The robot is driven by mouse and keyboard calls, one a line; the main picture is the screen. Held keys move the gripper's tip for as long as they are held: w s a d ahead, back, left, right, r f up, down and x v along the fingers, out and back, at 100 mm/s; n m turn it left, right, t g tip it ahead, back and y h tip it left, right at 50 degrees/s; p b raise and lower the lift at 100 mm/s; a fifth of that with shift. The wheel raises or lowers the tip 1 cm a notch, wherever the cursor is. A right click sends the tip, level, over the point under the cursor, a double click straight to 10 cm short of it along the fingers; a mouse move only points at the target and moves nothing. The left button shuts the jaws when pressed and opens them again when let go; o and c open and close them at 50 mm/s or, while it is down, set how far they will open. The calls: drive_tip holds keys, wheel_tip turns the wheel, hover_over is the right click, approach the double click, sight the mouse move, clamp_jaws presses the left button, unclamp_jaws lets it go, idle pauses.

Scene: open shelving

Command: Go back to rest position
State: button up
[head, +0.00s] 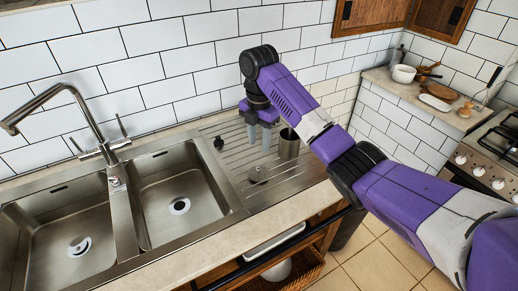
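My purple arm reaches in from the right in the head view. My gripper (260,136) points down above the ribbed metal drainboard (222,137), right of the sink. Its two grey fingers are spread apart with nothing visible between them. A metal cup (289,144) stands upright on the drainboard just right of the gripper, apart from it as far as I can tell. A small round metal object (257,174) lies on the drainboard below the gripper.
A double sink (180,190) with a tall faucet (75,100) is at left. A small dark item (219,143) stands near the sink's rim. A tiled wall closes the back. A counter (415,92) with a white pot (403,74) and a stove (490,150) are at right.

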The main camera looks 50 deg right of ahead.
drive_tip(key=shift+r, duration=0.6)
